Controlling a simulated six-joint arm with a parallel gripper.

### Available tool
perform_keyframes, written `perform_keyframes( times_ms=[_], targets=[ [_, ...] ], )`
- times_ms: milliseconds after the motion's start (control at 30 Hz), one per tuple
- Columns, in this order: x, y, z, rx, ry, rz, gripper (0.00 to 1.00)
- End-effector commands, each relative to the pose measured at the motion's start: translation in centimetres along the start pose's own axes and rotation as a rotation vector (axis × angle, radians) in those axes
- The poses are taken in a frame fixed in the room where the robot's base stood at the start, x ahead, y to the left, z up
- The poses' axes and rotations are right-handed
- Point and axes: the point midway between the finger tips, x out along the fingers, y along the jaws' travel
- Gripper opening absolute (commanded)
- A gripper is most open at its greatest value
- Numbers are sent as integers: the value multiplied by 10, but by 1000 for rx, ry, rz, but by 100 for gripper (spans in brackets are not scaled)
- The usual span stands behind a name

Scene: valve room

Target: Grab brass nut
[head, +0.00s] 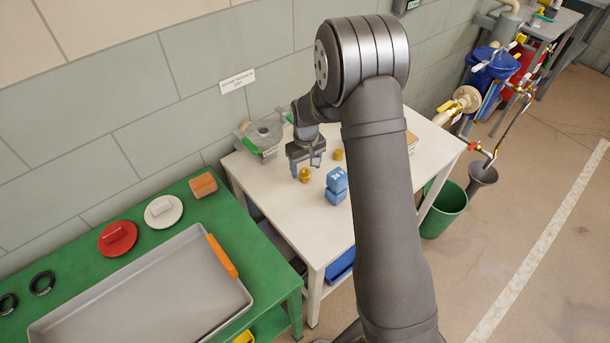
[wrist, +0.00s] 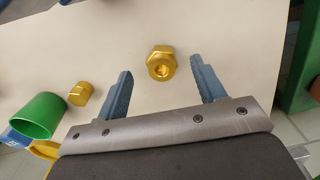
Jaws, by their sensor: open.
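A brass nut (head: 304,176) sits on the white table (head: 305,230), just below my gripper (head: 306,165) in the head view. In the wrist view the nut (wrist: 161,62) has a hexagonal body and a round end with a small recess, and it appears between the two blue-grey fingertips (wrist: 162,68), with a gap on each side. My gripper is open and empty; the fingers do not touch the nut. I cannot tell its exact height above the table. A second brass piece (head: 338,154) stands to the right, and shows left of the fingers in the wrist view (wrist: 80,93).
Stacked blue blocks (head: 337,181) stand right of the nut. A grey container with green handles (head: 264,137) is at the back near the wall. A green cylinder (wrist: 40,118) shows in the wrist view. The white table's front part is clear. A green table with a grey tray (head: 150,300) lies left.

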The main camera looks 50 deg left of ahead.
Motion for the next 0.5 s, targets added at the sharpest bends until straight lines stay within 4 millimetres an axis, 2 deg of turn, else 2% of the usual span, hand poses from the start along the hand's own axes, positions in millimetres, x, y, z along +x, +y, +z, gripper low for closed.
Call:
perform_keyframes(
  times_ms=[100, 200, 400, 433, 500],
  targets=[
    [20, -2, 0, 0, -3, -1, 63],
    [30, -1, -1, 0, 0, 0, 63],
    [31, -1, -1, 0, 1, 0, 63],
    [31, -1, -1, 0, 1, 0, 61],
    [31, -1, -1, 0, 1, 0, 47]
  ],
)
